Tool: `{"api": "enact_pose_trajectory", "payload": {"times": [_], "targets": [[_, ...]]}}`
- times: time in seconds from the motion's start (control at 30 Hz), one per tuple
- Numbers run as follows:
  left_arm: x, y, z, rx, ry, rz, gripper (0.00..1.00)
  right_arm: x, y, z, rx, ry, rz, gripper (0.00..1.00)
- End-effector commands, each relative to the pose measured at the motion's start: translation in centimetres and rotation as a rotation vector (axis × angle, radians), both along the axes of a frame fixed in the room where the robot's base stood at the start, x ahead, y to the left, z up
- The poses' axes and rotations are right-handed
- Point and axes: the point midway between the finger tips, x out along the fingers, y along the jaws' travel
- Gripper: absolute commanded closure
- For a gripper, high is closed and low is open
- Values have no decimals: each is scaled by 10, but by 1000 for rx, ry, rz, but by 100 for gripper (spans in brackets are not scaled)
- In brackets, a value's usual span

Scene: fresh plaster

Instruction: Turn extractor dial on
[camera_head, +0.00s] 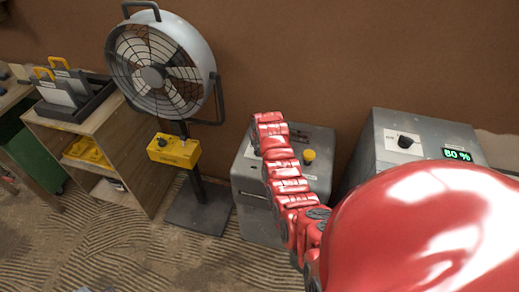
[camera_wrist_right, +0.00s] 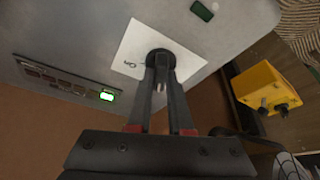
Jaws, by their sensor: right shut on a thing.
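The extractor looks to be the low grey metal box (camera_head: 250,190) in the middle of the head view, behind my red right arm. In the right wrist view a round black dial (camera_wrist_right: 160,56) sits on a white label plate (camera_wrist_right: 130,48) on a grey face. My right gripper (camera_wrist_right: 160,82) is shut on this dial, with its two dark fingers close together against it. The fingers hide part of the dial, so I cannot tell its pointer position. In the head view my arm hides the dial and the gripper tips. My left gripper is not in view.
A yellow knob (camera_head: 309,156) is on the box's top. A dark strip panel with a lit green light (camera_wrist_right: 107,96) is near the dial. A pedestal fan (camera_head: 160,68) with a yellow control box (camera_head: 174,150) stands left. Another grey machine (camera_head: 370,150) shows 80 %.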

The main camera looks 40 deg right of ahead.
Motion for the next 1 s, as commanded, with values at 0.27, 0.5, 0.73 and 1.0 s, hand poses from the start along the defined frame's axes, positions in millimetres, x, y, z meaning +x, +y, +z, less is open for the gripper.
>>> {"api": "enact_pose_trajectory", "payload": {"times": [0.27, 0.5, 0.73, 1.0], "targets": [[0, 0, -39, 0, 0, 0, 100, 2, 3, -8, -2, -2, -257, 100], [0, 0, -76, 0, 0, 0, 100, 4, 3, -8, -2, -5, -486, 100], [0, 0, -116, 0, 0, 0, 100, 3, 3, -9, -1, -1, -706, 100], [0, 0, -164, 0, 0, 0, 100, 4, 4, -8, 1, -2, -964, 100]]}}
